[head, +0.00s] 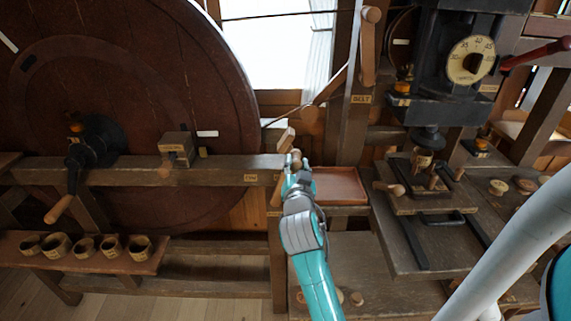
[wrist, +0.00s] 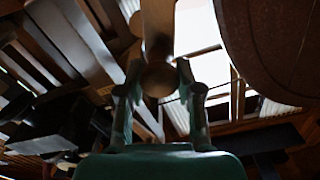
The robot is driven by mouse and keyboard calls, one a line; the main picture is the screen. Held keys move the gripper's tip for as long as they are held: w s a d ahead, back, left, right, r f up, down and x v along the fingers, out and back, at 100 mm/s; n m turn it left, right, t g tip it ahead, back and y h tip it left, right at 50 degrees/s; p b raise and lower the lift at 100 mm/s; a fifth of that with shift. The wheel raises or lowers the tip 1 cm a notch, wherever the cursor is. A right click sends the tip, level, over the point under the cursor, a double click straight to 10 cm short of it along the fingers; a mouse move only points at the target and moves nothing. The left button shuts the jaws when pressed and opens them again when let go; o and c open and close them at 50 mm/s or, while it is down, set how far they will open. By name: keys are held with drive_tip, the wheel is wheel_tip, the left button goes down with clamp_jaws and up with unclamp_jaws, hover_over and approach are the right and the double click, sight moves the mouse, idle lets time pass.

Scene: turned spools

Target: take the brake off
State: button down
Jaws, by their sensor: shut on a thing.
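A wooden lever with a round knob (head: 295,155), which fits the brake handle, stands at the right end of the beam in front of the big wheel (head: 225,75). My gripper (head: 298,166) is shut on this knob. In the wrist view the round wooden knob (wrist: 158,78) sits between the two fingers of my gripper (wrist: 157,70), with the lever's shaft running up from it. In the head view my gripper covers part of the lever. Small labels (head: 250,178) sit on the beam just left of the lever; the nearest seems to read ON.
A crank (head: 60,208) and a wooden block (head: 176,148) are on the beam to the left. A BELT lever (head: 368,50) stands up right. A shallow tray (head: 338,184) is right of my gripper. A machine with a dial (head: 471,60) is at the right.

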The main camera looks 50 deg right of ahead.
drive_tip(key=shift+s+d+f+m, duration=0.2)
drive_tip(key=shift+s+d+m, duration=0.05)
drive_tip(key=shift+s+m, duration=0.1)
drive_tip(key=c, duration=0.7)
unclamp_jaws()
drive_tip(key=shift+d, duration=0.1)
drive_tip(key=shift+c, duration=0.2)
drive_tip(key=v, duration=0.7)
drive_tip(key=shift+s+a, duration=0.2)
drive_tip(key=shift+a, duration=0.05)
